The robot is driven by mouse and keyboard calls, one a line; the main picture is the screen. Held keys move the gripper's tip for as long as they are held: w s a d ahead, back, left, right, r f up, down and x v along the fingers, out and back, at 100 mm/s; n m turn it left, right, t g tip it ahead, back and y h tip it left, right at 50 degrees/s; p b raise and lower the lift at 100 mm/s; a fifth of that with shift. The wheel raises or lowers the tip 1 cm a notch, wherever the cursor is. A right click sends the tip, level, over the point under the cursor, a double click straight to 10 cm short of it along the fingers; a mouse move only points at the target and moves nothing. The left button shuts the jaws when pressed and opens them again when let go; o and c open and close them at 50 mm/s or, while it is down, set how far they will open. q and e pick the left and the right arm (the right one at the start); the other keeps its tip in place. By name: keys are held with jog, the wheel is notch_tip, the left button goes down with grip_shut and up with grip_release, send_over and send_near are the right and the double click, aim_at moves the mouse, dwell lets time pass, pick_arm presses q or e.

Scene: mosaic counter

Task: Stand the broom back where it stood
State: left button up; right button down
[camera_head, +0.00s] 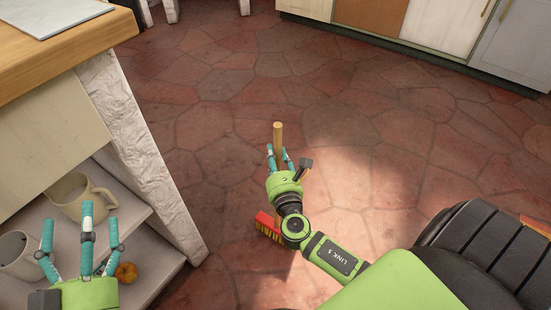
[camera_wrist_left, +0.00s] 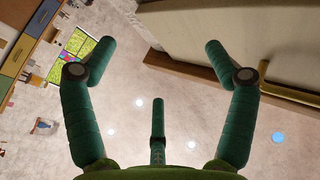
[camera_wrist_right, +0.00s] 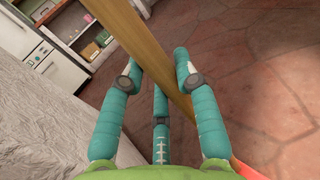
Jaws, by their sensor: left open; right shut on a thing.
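The broom has a wooden handle (camera_head: 278,134) and a red head with yellow bristles (camera_head: 268,226) low over or on the floor; I cannot tell if it touches. My right gripper (camera_head: 280,160) is shut around the handle near its upper end. In the right wrist view the handle (camera_wrist_right: 140,45) passes between the fingers, and a bit of the red head (camera_wrist_right: 245,170) shows below. My left gripper (camera_head: 84,228) is open and empty, in front of the counter's shelves. The left wrist view also shows its fingers (camera_wrist_left: 160,65) spread.
A wooden-topped counter (camera_head: 75,52) with a rough white side panel (camera_head: 140,150) stands at left. Its shelves hold a beige mug (camera_head: 78,198), another cup (camera_head: 18,258) and a small orange item (camera_head: 126,272). Cabinets (camera_head: 440,25) line the back. The stone floor (camera_head: 210,110) between is clear.

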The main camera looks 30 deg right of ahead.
pick_arm(q)
jog(key=shift+s+r, duration=0.15)
jog(key=shift+r, duration=0.2)
jog(key=shift+s+d+r+t+h, duration=0.1)
jog(key=shift+s+r+t+h, duration=0.1)
jog(key=shift+r+t+h, duration=0.15)
pick_arm(e)
jog(key=shift+f, duration=0.1)
pick_arm(q)
jog(key=shift+r, duration=0.1)
pick_arm(e)
jog(key=c, duration=0.9)
grip_release()
jog(key=shift+c, duration=0.2)
jog(key=v, duration=1.1)
pick_arm(q)
notch_tip(320, 180, down, 6)
jog(key=w+a+g+y, duration=0.1)
jog(key=g+y, duration=0.1)
jog(key=g, duration=0.1)
jog(key=shift+w+a+n+y+p, duration=0.2)
jog(key=shift+w+n+y+p, duration=0.15)
jog(key=shift+p, duration=0.1)
pick_arm(e)
jog(key=w+a+r+m+t+y, duration=0.1)
jog(key=a+r+m+y, duration=1.1)
jog(key=m, duration=1.5)
jog(key=a+r, duration=0.3)
jog(key=r, duration=0.1)
jog(key=shift+m, duration=0.3)
